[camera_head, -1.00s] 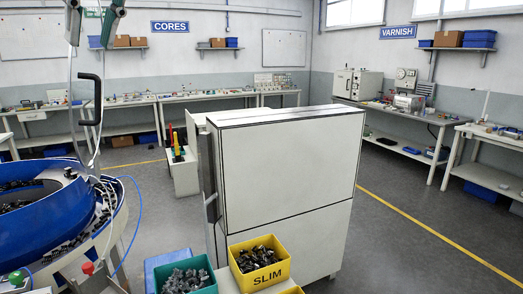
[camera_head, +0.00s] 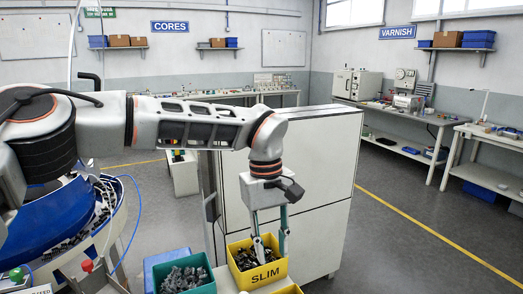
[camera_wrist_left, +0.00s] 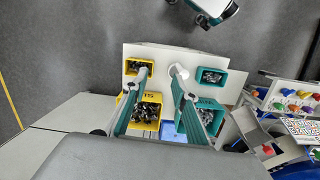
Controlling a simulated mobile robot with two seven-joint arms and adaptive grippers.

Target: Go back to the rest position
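My left arm reaches in from the left across the head view, and its gripper (camera_head: 271,245) points down at the yellow SLIM bin (camera_head: 262,275). The two fingers stand apart with nothing seen between them. Their tips overlap the bin's dark parts in the picture; whether they touch is unclear. In the left wrist view the gripper (camera_wrist_left: 162,72) also shows spread fingers, with a white bench top (camera_wrist_left: 165,56) beyond and between them. My right gripper is not in either view.
A teal bin (camera_head: 190,284) of grey parts stands left of the yellow one, beside a blue box (camera_head: 168,262). A tall white cabinet (camera_head: 318,205) stands close behind the gripper. A blue bowl feeder (camera_head: 115,215) lies under my arm. The floor at right is clear.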

